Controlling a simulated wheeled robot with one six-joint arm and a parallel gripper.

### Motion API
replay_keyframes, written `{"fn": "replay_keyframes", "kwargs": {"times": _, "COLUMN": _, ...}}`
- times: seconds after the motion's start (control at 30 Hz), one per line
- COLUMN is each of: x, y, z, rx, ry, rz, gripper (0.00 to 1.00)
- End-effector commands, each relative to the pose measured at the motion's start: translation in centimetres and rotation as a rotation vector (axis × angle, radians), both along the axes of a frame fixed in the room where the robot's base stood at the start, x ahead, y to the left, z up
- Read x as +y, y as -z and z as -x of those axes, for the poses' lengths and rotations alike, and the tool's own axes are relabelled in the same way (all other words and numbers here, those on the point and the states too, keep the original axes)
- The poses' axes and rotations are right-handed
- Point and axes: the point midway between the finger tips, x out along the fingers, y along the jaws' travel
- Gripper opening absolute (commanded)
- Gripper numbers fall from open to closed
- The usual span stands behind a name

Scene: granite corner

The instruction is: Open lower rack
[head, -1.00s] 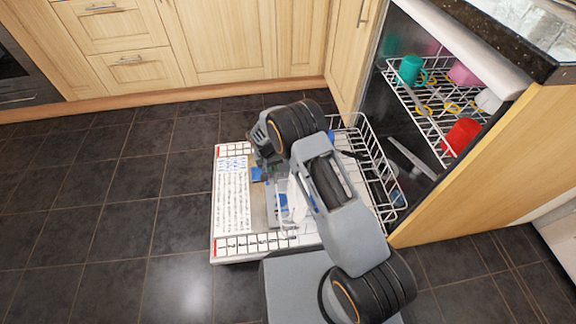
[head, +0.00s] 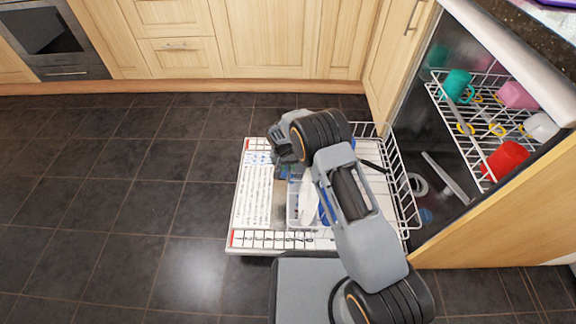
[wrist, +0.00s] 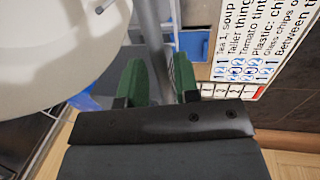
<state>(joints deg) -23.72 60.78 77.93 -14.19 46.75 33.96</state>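The lower rack (head: 407,196) is a white wire basket above the lowered dishwasher door (head: 240,215), extending out of the cavity. Part of it is hidden behind my arm. A white plate (head: 308,201) stands in it; a large white round surface, seemingly that plate, fills the upper left of the wrist view (wrist: 45,45). My gripper (head: 285,168) is at the rack's left, outer end, low over the door. In the wrist view my green fingertips (wrist: 158,72) are apart, with a grey bar (wrist: 150,30) running between them. I cannot tell whether either finger touches it.
The upper rack (head: 465,130) holds a teal mug (head: 456,84), a red cup (head: 504,159), a pink cup (head: 517,95) and a white cup (head: 541,127). Wooden cabinets (head: 265,40) line the back. The dark tiled floor (head: 110,200) at left is clear.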

Motion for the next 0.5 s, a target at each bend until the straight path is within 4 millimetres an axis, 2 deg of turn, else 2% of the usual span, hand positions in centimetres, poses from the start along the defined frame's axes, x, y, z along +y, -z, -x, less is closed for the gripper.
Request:
{"fn": "replay_keyframes", "kwargs": {"times": 0.03, "x": 0.0, "y": 0.0, "z": 0.0, "rx": 0.0, "ry": 0.0, "rz": 0.0, "gripper": 0.34}}
{"fn": "replay_keyframes", "kwargs": {"times": 0.1, "x": 0.0, "y": 0.0, "z": 0.0, "rx": 0.0, "ry": 0.0, "rz": 0.0, "gripper": 0.4}}
{"fn": "replay_keyframes", "kwargs": {"times": 0.37, "x": 0.0, "y": -0.2, "z": 0.0, "rx": 0.0, "ry": 0.0, "rz": 0.0, "gripper": 0.4}}
{"fn": "replay_keyframes", "kwargs": {"times": 0.5, "x": 0.3, "y": -1.6, "z": 0.0, "rx": -0.001, "ry": 0.0, "rz": 0.0, "gripper": 0.4}}
